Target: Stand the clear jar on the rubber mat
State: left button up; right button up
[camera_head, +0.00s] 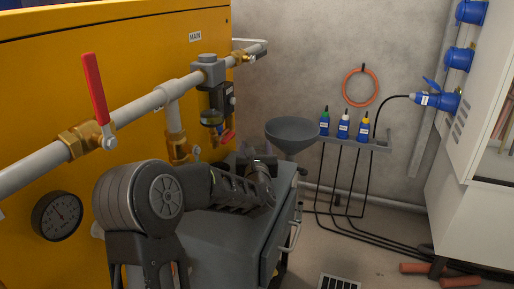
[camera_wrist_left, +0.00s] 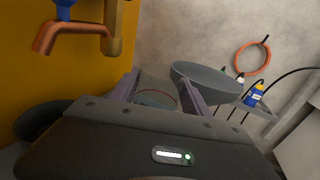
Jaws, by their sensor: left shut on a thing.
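My left gripper (camera_head: 260,172) is above the far end of a dark grey cabinet top (camera_head: 225,232), near the yellow panel. In the left wrist view its fingers (camera_wrist_left: 160,92) are shut on the clear jar (camera_wrist_left: 156,97), a see-through vessel with a thin reddish ring. The head view shows the gripper from behind, and the jar is mostly hidden there. I cannot make out the rubber mat apart from the dark cabinet top. My right gripper is in neither view.
A grey funnel (camera_head: 292,130) stands just right of the gripper. Pipes with a red-handled valve (camera_head: 97,92) and a gauge (camera_head: 57,215) run along the yellow panel. Small bottles (camera_head: 343,126) sit on a wall rack. A white cabinet (camera_head: 470,215) stands at right.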

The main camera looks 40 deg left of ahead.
pick_arm(q)
jog(key=shift+f, duration=0.1)
jog(key=o, duration=1.6)
jog(key=shift+c, duration=0.2)
jog(key=v, duration=1.2)
